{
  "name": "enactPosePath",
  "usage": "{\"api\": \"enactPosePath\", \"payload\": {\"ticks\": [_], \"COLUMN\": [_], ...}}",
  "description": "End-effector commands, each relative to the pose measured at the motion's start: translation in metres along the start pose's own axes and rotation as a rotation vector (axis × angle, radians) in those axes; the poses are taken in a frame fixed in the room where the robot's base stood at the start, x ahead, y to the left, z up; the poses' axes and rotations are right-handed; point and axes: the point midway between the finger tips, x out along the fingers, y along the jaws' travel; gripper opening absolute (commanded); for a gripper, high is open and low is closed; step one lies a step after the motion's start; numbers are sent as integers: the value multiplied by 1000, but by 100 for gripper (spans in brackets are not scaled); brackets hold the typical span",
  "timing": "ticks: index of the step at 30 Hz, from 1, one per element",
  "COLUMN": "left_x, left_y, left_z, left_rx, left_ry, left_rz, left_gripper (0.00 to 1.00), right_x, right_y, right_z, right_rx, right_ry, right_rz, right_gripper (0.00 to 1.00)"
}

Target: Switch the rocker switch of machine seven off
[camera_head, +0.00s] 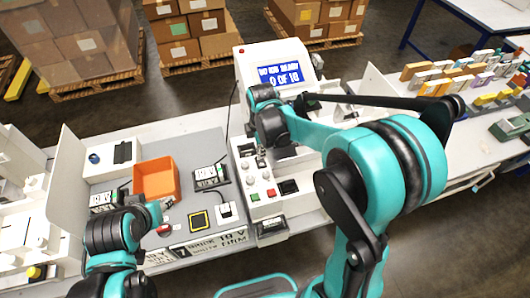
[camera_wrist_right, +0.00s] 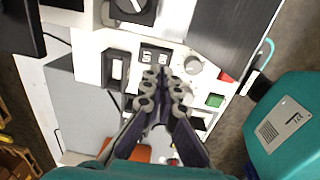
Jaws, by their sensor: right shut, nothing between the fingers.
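The workbench carries a grey station whose front label reads "7" (camera_head: 182,252). A small white plate with a dark switch-like part (camera_head: 225,210) sits at its front right corner; I cannot tell its position. My right gripper (camera_wrist_right: 165,85) is shut and empty above a white surface with controls in the wrist view. My left gripper, near the orange bin at left, is too unclear to judge.
An orange bin (camera_head: 156,179) stands on the grey station. A machine with a blue screen (camera_head: 280,74) stands at the back. Several coloured boxes (camera_head: 460,75) line the right table. Stacked cartons (camera_head: 190,25) stand behind on the floor.

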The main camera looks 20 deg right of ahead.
Motion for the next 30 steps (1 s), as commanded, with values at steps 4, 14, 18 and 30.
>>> {"api": "enactPosePath", "payload": {"ticks": [4, 14, 18, 30], "left_x": [-6, -13, -13, -3], "left_y": [0, 0, 0, 0], "left_z": [-4, -9, -9, -2], "left_rx": [0, 0, 0, 0], "left_ry": [0, 0, 0, 0], "left_rz": [0, 0, 0, 0], "left_gripper": [40, 40, 40, 40], "right_x": [-38, -86, -90, -88], "right_y": [-4, -9, -9, -8], "right_z": [2, 2, 2, 6], "right_rx": [2, 2, 2, 2], "right_ry": [-1, -1, -1, 0], "right_rz": [0, 0, 0, 21], "right_gripper": [0, 0, 0, 0]}}
